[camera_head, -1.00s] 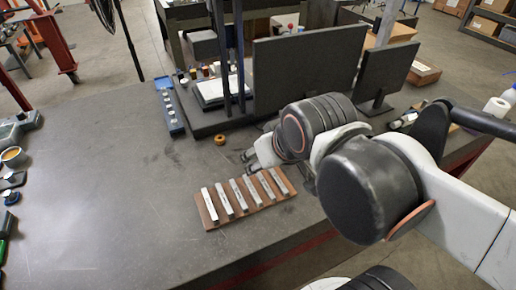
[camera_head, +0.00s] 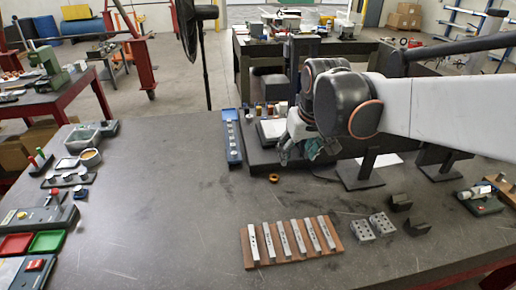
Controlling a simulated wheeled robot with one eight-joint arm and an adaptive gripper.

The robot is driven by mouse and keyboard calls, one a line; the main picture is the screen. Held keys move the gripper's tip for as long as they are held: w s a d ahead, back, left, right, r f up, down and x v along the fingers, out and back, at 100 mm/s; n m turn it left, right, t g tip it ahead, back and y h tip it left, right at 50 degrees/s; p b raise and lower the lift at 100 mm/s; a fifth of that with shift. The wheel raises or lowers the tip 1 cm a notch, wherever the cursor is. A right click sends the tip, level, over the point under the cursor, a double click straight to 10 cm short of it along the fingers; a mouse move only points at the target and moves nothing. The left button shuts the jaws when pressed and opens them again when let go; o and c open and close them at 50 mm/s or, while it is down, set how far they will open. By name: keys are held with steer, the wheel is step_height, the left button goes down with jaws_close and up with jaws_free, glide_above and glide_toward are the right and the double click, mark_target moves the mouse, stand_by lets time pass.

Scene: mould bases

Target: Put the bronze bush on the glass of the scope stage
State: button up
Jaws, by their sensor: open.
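A small bronze-orange ring (camera_head: 274,178), which looks like the bronze bush, lies flat on the dark table just in front of the scope's dark base. The scope stage shows a pale, bright plate (camera_head: 270,130) on that base (camera_head: 258,158), partly hidden by my arm. My gripper (camera_head: 297,158) hangs in front of the scope, just above and right of the ring, with its fingers apart and empty. The exact height of the fingers over the table is hard to tell.
A brown board with several metal bars (camera_head: 291,240) lies at the front. Perforated blocks (camera_head: 383,222) and dark V-blocks (camera_head: 415,228) are right of it. A blue rack (camera_head: 233,138) stands left of the scope. Trays (camera_head: 48,241) line the left edge. The table's middle is clear.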

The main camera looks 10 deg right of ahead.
steer(key=w+f+g, duration=0.2)
steer(key=w+f, duration=0.3)
steer(key=w, duration=0.5)
steer(key=n+g+p, duration=0.1)
glide_toward(275, 175)
steer(key=shift+s+f+b, duration=0.15)
steer(key=shift+f+b, duration=0.15)
steer(key=shift+f, duration=0.3)
steer(key=shift+s+f+b, duration=0.2)
steer(key=shift+f+b, duration=0.05)
steer(key=shift+f, duration=0.35)
steer(key=shift+w+a+f+b, duration=0.2)
steer(key=shift+f+b, duration=0.1)
steer(key=shift+f, duration=1.25)
steer(key=shift+w+a+f+b, duration=0.15)
steer(key=shift+f+b, duration=0.1)
steer(key=shift+f, duration=1.25)
steer(key=shift+d, duration=0.1)
jaws_close()
steer(key=shift+r, duration=0.1)
